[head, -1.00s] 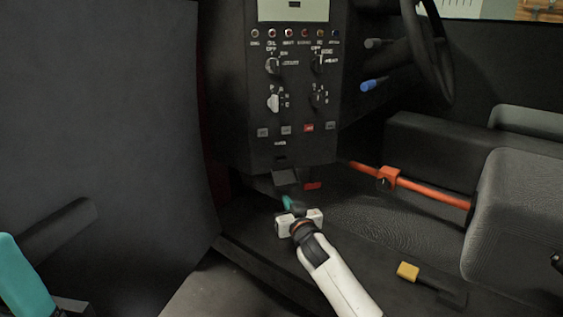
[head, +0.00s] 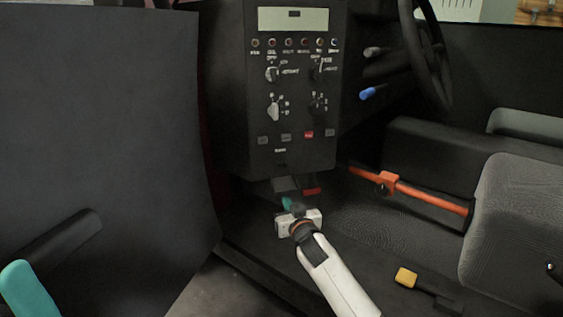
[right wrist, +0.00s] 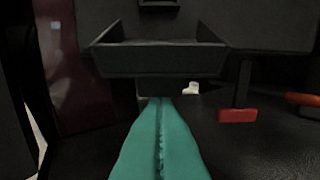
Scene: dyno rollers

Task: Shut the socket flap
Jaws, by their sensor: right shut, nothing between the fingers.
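The socket flap (head: 286,184) is a dark grey plate at the bottom of the black console. It stands out from the console front, open. In the right wrist view the flap (right wrist: 160,60) looks like a shallow tray with raised sides, under a small dark recess (right wrist: 158,3). My right gripper (head: 288,203) is shut and empty, just below and in front of the flap. Its teal fingers (right wrist: 160,125) point toward the flap's underside; whether they touch it I cannot tell. A teal finger, seemingly of my left gripper (head: 28,290), shows at the lower left edge.
A red pedal-like piece (head: 312,191) hangs right of the flap and shows in the right wrist view (right wrist: 238,115). A red bar (head: 420,195), a yellow-topped lever (head: 406,277) and a grey seat (head: 515,220) stand right. A dark panel (head: 100,130) fills the left.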

